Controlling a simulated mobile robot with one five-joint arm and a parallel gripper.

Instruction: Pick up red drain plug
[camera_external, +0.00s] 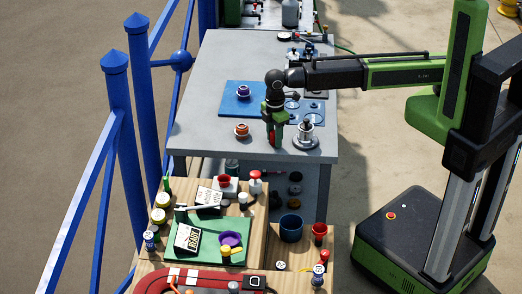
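My gripper (275,140) points straight down over the front part of the grey table (205,120), its green fingers close to the surface. Its fingers are too small here to show whether they are open or shut. A sliver of red shows at the fingers; I cannot tell whether it is the red drain plug or part of the gripper. No other item on the grey table is clearly a red drain plug. An orange ring-shaped part (242,130) lies just left of the gripper. A metal fitting on a round base (306,137) stands just right of it.
A blue mat (230,108) holds a purple and orange part (243,90). Behind the gripper is a plate with round holes (313,108). A lower wooden bench in front is crowded, with a red cup (223,182) and a blue cup (291,227). Blue railings (122,150) stand left.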

